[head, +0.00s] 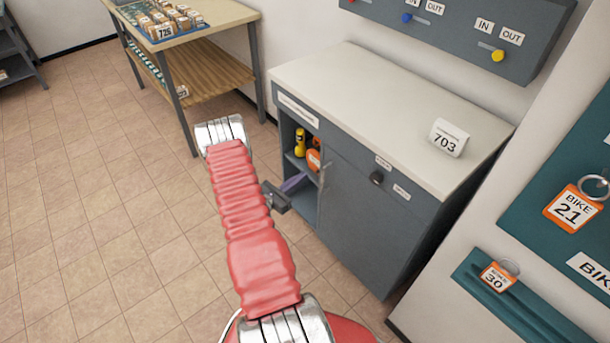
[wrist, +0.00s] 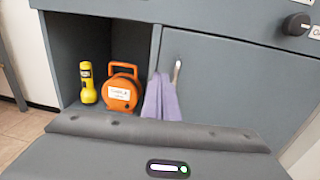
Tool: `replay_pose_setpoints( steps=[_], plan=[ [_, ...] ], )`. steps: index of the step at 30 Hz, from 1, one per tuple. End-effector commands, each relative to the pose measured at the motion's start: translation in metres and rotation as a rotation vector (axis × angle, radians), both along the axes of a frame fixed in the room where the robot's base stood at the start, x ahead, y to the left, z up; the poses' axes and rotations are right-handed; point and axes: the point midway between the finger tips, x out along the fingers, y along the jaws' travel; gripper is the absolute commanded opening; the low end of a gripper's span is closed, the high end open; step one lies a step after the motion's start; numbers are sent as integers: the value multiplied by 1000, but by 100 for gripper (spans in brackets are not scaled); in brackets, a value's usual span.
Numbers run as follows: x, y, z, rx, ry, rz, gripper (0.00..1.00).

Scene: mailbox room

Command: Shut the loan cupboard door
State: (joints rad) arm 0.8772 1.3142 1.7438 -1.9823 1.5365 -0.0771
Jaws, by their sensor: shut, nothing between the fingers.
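The loan cupboard (head: 295,107) is a grey cabinet with a pale top. Its door (head: 365,215) covers the right part of the front, and the left part stands open. The door (wrist: 225,95) has a small metal handle (wrist: 176,72) near its left edge. My gripper (head: 277,198) is shut and empty, in front of the open part. In the wrist view its dark body covers the bottom.
A yellow torch (wrist: 88,83) and an orange reel (wrist: 122,88) stand inside the opening. A dark knob (head: 377,178) sits above the door. A card reading 703 (head: 448,138) stands on top. A wooden table (head: 200,65) stands to the left; the tiled floor (head: 90,200) is clear.

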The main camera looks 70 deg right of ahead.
Motion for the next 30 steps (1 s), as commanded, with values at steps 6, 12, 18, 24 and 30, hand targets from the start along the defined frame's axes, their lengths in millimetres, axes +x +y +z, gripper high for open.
replay_pose_setpoints(
  steps=[6,12,18,24,30],
  plan=[
    [18,31,1,-1,0,4,0],
    [33,57,0,-1,0,3,0],
    [40,73,0,0,0,1,0],
    [42,76,0,-1,0,-1,0],
    [41,76,0,-1,0,-1,0]
  ],
)
